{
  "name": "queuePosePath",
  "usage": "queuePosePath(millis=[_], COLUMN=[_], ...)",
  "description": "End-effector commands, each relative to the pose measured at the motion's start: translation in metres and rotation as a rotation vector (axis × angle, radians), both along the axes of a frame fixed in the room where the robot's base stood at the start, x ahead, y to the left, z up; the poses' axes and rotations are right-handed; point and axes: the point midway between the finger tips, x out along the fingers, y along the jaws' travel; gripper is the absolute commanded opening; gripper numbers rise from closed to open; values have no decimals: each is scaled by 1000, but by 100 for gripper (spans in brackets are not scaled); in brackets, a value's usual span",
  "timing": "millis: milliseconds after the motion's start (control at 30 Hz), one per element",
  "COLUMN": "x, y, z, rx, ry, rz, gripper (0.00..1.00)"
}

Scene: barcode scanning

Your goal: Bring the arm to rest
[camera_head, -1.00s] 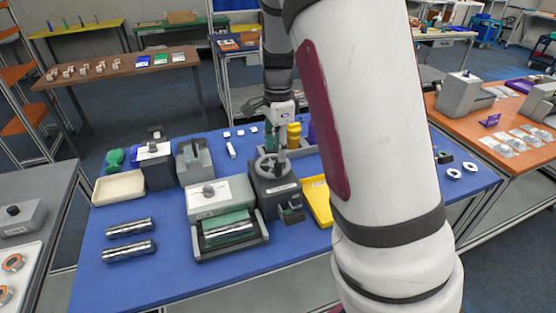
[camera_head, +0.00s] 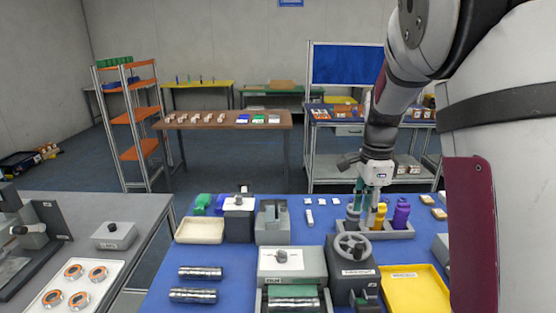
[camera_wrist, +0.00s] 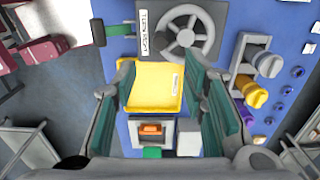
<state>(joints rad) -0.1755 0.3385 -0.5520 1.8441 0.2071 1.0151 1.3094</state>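My gripper (camera_head: 368,205) hangs from my arm over the back part of the blue table (camera_head: 225,265), pointing down. In the wrist view my gripper (camera_wrist: 167,75) is open, with its two green-padded fingers wide apart and nothing held between them. A yellow tray (camera_wrist: 158,92) shows below and between the fingers. In the head view the yellow tray (camera_head: 415,290) lies at the table's front right. My upper arm covers the right side of the head view and hides part of the table.
A grey holder with yellow and purple items (camera_head: 400,215) stands close to my gripper. A handwheel machine (camera_head: 352,265) and a grey box machine (camera_head: 290,265) stand in front. Two metal cylinders (camera_head: 200,272) lie at left. A grey table (camera_head: 95,210) adjoins left.

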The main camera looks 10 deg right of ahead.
Motion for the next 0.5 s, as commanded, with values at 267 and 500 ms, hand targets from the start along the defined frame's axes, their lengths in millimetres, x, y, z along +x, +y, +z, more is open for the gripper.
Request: queuePosePath(millis=[267,500], x=[-26,-79], y=[26,65], z=[32,74], rx=[42,24], ry=[-83,-221], rz=[248,696], gripper=[39,39])
